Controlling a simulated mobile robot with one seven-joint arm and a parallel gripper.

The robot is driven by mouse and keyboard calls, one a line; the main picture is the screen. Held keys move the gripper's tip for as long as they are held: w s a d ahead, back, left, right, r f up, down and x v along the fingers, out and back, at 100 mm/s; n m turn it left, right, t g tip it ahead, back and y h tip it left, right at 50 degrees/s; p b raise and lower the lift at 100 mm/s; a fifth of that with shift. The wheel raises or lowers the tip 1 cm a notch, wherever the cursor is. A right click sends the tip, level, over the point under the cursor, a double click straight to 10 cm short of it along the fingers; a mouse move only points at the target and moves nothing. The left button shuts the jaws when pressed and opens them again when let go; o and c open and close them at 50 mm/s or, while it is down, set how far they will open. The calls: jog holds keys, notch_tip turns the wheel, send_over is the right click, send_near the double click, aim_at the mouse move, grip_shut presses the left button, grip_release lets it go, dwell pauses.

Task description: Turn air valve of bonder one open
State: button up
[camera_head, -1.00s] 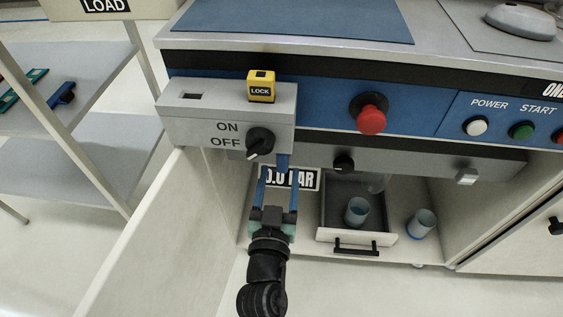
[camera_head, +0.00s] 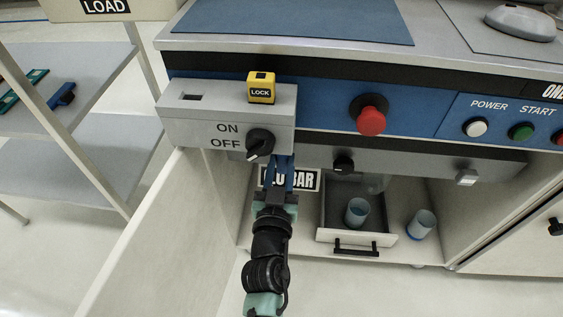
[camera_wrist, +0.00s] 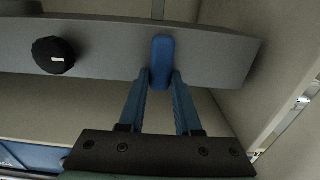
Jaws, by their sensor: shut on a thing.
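The blue air valve lever (camera_wrist: 162,55) stands on the grey bar under the bonder, upright in the wrist view. My gripper (camera_wrist: 161,80) has its two blue fingers closed on either side of the lever's lower end. In the head view my gripper (camera_head: 280,165) reaches up under the switch box, and its fingers largely hide the lever. A pressure label (camera_head: 303,180) behind my fingers ends in "BAR"; its digits are mostly covered.
A grey box with an ON/OFF knob (camera_head: 260,143) and a yellow LOCK block (camera_head: 261,88) hangs just above my gripper. A black knob (camera_head: 344,163) is on the bar to the right. Below stands an open drawer (camera_head: 352,237) with a cup. An open cabinet door (camera_head: 165,245) is left.

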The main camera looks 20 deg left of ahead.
grip_shut()
jog(key=shift+n, duration=0.3)
jog(key=n, duration=0.3)
jog(key=shift+a+f+n, duration=0.1)
jog(key=shift+a+n, duration=0.15)
jog(key=shift+n, duration=0.05)
jog(key=shift+s+a+f+n+b, duration=0.15)
jog(key=shift+f+n+b, duration=0.1)
jog(key=shift+n, duration=2)
jog(key=shift+a+f+n+b, duration=0.2)
jog(key=shift+f+n, duration=0.05)
jog(key=shift+n, duration=2.05)
jog(key=shift+s+a+f+n+b, duration=0.15)
jog(key=shift+f+n+b, duration=0.1)
jog(key=shift+n, duration=2)
jog(key=o, duration=0.9)
grip_release()
